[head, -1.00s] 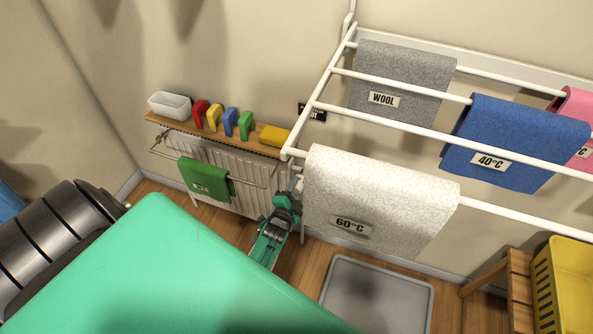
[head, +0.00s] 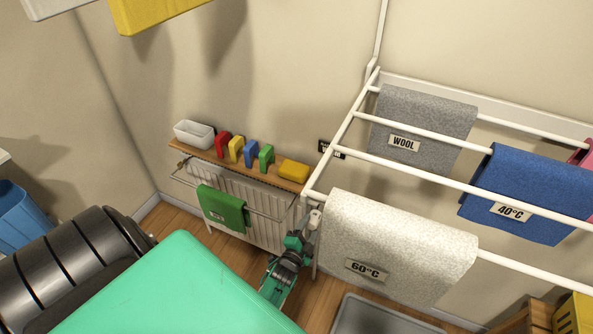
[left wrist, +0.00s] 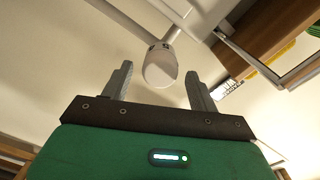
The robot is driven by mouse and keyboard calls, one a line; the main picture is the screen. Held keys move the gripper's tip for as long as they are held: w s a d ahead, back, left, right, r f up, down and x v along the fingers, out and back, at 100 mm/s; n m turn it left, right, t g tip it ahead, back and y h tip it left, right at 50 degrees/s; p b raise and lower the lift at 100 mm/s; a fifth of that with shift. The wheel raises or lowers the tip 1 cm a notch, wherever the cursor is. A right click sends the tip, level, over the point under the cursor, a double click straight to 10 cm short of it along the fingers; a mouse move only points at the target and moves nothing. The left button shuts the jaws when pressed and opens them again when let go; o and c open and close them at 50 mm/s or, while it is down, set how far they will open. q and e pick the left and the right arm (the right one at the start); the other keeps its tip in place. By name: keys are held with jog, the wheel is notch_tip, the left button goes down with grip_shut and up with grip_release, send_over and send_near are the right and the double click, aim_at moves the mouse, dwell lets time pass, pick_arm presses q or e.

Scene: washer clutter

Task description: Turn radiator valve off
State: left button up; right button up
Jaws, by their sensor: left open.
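The white radiator (head: 262,209) stands against the back wall under a wooden shelf. A white rounded valve head (left wrist: 160,66) on a white pipe shows in the left wrist view, between and just beyond my fingertips. I cannot tell whether the fingers touch it. My left gripper (head: 312,219) is open, at the right end of the radiator, below the corner of the drying rack. It also shows in the left wrist view, with one grey finger on each side of the valve head. The valve is not clear in the head view. My right gripper is not in view.
A drying rack (head: 342,130) with grey, white (head: 397,240) and blue cloths reaches over the space right of my gripper. The shelf (head: 225,160) holds a white tub and coloured blocks. A green cloth (head: 222,209) hangs before the radiator. A grey tray (head: 380,318) lies below.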

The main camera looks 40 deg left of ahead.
pick_arm(q)
jog(key=p+v, duration=0.1)
jog(key=v, duration=0.2)
jog(key=shift+s+r, duration=0.1)
jog(key=p, duration=0.2)
send_near(311, 226)
jog(key=shift+v, duration=1.4)
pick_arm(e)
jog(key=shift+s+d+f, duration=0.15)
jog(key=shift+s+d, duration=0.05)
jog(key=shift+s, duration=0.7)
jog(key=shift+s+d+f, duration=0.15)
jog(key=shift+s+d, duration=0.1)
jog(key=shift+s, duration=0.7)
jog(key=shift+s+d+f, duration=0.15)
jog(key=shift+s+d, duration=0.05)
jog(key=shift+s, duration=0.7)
